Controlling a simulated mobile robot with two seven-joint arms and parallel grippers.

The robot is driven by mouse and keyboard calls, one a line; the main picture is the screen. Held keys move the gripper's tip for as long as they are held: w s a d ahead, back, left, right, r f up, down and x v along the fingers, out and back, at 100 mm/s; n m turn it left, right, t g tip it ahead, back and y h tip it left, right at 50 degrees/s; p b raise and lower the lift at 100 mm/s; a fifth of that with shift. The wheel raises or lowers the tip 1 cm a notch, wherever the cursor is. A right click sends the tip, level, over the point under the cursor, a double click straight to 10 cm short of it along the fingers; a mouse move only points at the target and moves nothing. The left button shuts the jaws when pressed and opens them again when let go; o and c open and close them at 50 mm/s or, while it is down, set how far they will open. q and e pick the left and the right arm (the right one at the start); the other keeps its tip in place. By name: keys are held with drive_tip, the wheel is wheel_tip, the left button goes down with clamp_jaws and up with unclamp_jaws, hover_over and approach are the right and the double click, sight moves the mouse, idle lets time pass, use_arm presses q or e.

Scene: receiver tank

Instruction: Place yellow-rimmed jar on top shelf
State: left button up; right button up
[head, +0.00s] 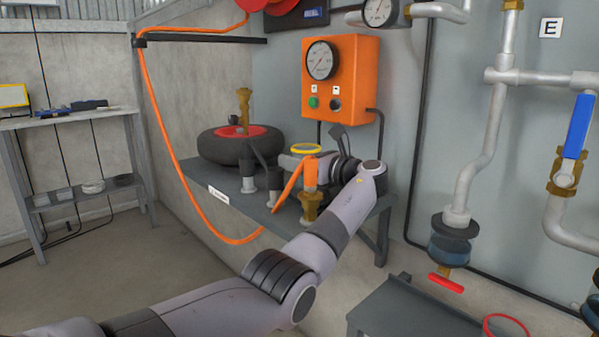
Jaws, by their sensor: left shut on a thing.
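The yellow-rimmed jar (306,149) shows by its yellow ring above the grey bench against the back wall. Its body is mostly hidden behind my gripper and the orange hose end. My left arm reaches in from the lower left and bends back at the wrist. My left gripper (303,160) is shut on the jar, which looks about upright. I cannot tell whether the jar touches the bench. The grey bench top (243,207) is below it. A separate grey stand at the far left has a top shelf (65,119) and a lower shelf (68,201). My right gripper is not in view.
A tyre (215,150), dark fittings (247,178) and an orange hose (163,125) crowd the bench. An orange gauge box (340,85) hangs behind. Pipes (490,135) fill the right. A red ring (505,322) and a grey bench (415,312) show at lower right.

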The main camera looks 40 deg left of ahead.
use_arm(q)
wheel_tip(320, 180, down, 2)
drive_tip(key=shift+r, duration=0.1)
drive_tip(key=o, duration=1)
drive_tip(key=shift+o, duration=0.2)
